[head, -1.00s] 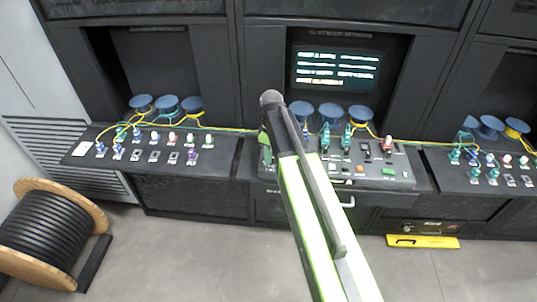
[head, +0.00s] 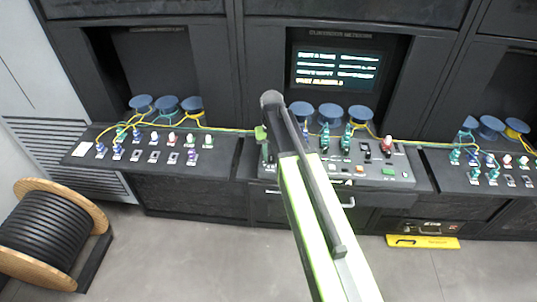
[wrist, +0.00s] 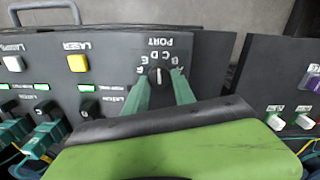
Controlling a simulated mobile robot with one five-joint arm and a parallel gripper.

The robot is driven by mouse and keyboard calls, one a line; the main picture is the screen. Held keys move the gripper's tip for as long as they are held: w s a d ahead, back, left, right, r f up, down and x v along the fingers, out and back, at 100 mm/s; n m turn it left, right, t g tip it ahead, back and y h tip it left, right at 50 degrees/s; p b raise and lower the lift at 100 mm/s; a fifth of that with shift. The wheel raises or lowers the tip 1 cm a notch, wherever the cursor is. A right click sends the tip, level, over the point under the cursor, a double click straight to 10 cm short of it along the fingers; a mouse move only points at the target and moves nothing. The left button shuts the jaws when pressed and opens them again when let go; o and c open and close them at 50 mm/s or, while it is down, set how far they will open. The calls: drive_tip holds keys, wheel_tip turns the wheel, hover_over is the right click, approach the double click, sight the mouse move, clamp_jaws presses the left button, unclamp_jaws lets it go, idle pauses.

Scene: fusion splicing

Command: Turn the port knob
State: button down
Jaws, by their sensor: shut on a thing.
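The port knob (wrist: 156,73) is a small dark round dial with a pale pointer line. It is on the dark panel in the wrist view, under the word PORT, with letters around it that appear upside down. My gripper's two green fingers (wrist: 163,80) stand on either side of the knob and are shut on it. Part of the dial and some letters are hidden by the fingers. In the head view my gripper (head: 262,140) is at the left end of the middle console, mostly behind my arm, and the knob is hidden there.
A yellow LASER button (wrist: 77,63) and a smaller dark knob (wrist: 89,109) sit to the left in the wrist view. Green-blue connectors (wrist: 38,135) stand at lower left. In the head view a screen (head: 336,69) is behind the console, and a cable reel (head: 50,235) stands on the floor.

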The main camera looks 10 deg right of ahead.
drive_tip(key=m, duration=0.4)
drive_tip(key=shift+s+m, duration=0.1)
drive_tip(key=shift+m, duration=0.2)
drive_tip(key=m, duration=0.3)
drive_tip(key=shift+m, duration=0.3)
drive_tip(key=m, duration=0.4)
drive_tip(key=shift+a+m, duration=0.1)
drive_tip(key=shift+m, duration=2)
drive_tip(key=c, duration=1)
unclamp_jaws()
drive_tip(key=shift+w, duration=0.2)
drive_tip(key=shift+c, duration=0.2)
drive_tip(key=shift+s, duration=0.1)
